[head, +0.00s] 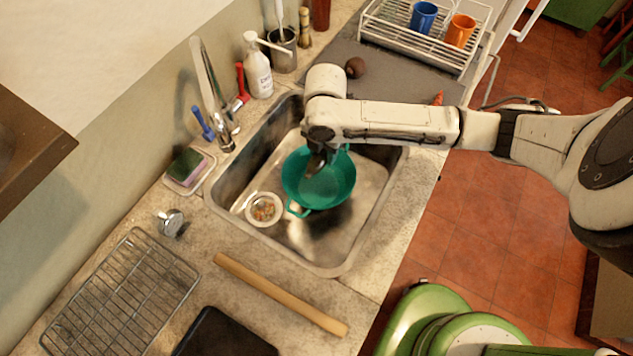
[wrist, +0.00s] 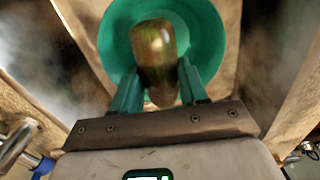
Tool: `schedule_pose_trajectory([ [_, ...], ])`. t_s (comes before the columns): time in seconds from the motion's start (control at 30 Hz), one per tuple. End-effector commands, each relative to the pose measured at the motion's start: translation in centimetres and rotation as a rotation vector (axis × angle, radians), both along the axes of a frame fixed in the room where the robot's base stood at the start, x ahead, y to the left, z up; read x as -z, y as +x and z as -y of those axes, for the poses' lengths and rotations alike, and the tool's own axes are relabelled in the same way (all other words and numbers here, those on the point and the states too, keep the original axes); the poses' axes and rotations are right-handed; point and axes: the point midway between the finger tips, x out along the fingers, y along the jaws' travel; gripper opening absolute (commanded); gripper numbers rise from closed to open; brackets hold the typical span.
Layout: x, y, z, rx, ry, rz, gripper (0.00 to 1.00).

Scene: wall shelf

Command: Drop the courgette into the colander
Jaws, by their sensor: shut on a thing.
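The green colander (head: 335,193) sits in the steel sink, and it also fills the upper middle of the wrist view (wrist: 213,35). My gripper (wrist: 160,82) is shut on the courgette (wrist: 155,50), a mottled green-brown piece whose far end points toward the colander. In the head view the gripper (head: 317,160) is over the upper left part of the colander, and the courgette is mostly hidden by it. The courgette appears to be above the colander's opening; its exact height above the bottom cannot be told.
The sink (head: 350,262) has a drain strainer (head: 264,209) left of the colander. A tap (head: 208,90) stands at the wall side. A dish rack (head: 425,35) with two mugs is at the back. A wooden rolling pin (head: 280,294) and wire rack (head: 120,295) lie in front.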

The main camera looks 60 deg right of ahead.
Motion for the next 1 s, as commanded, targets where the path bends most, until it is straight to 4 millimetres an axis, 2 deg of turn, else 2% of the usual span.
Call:
schedule_pose_trajectory([
  [0.37, 0.54, 0.01, 0.06, 0.001, -0.001, 0.001, 0.11],
  [0.4, 0.54, 0.01, 0.05, 0.001, -0.001, 0.001, 0.44],
  [0.7, 0.53, 0.0, 0.06, 0.001, -0.001, 0.0, 0.73],
  [1.0, 0.29, 0.01, 0.06, 0.0, -0.001, 0.001, 0.73],
])
